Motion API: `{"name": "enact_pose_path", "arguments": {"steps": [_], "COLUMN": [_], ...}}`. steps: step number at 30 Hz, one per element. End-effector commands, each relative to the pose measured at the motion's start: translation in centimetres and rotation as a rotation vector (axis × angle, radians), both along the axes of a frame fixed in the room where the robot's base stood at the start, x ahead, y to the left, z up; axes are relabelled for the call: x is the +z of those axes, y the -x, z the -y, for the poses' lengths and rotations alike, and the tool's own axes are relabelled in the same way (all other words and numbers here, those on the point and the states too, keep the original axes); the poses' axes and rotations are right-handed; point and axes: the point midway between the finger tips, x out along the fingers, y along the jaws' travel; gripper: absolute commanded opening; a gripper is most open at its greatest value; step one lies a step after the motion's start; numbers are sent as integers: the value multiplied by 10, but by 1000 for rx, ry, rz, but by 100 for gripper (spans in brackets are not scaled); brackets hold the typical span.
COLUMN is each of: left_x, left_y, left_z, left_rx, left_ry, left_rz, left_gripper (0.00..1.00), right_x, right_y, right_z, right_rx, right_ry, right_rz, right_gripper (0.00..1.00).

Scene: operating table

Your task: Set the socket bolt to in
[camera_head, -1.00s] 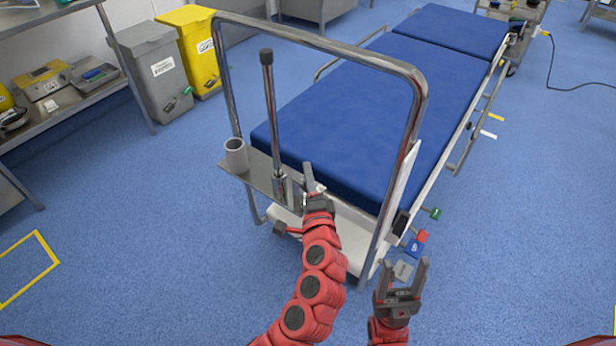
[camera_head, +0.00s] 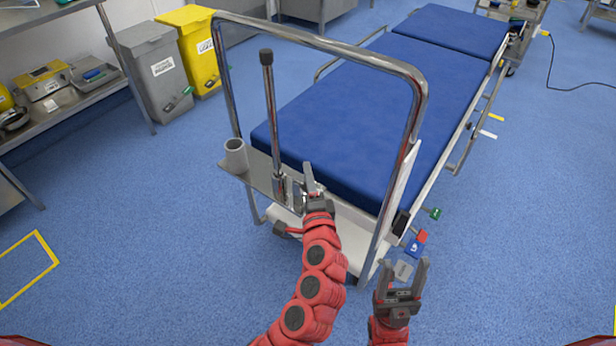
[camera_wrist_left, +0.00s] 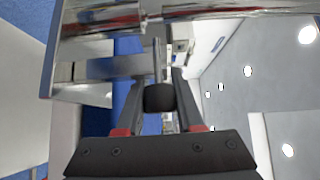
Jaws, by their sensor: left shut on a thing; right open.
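The chrome socket (camera_head: 280,188) sits on a grey shelf plate (camera_head: 256,172) at the end of the bed, with a pole (camera_head: 271,120) standing upright in it. My left gripper (camera_head: 309,184) is beside the socket, on its right. In the left wrist view it is shut on the dark round knob (camera_wrist_left: 160,98) of the socket bolt, near a shiny metal cylinder (camera_wrist_left: 200,25). The bolt's shaft is mostly hidden, so I cannot tell how far in it sits. My right gripper (camera_head: 403,278) is open and empty, low at the right.
A chrome push frame (camera_head: 322,43) arches over the bed end. A grey cup (camera_head: 236,156) is on the plate's left end. The blue bed (camera_head: 370,110) lies behind. Red and blue tags (camera_head: 418,243) are near my right gripper. Floor is clear at left.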

Motion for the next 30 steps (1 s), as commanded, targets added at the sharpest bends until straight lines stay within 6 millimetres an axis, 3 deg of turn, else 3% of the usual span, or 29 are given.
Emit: {"name": "enact_pose_path", "arguments": {"steps": [13,21,28,29,30], "left_x": [-1,1,0,0,0], "left_y": [0,-17,-17,-17,-17], "left_z": [0,-24,-25,-25,-25], "left_rx": [0,1,2,3,3], "left_ry": [-1,-3,-1,-2,-1], "left_rz": [-2,-1,0,0,0], "left_gripper": [0,0,0,38,45], "right_x": [0,10,9,9,9], "right_y": [0,0,0,0,0], "right_z": [0,0,0,0,0], "right_rx": [0,0,0,0,0], "right_ry": [0,0,0,0,0], "right_rz": [0,0,0,0,0], "right_gripper": [60,60,60,60,60]}}
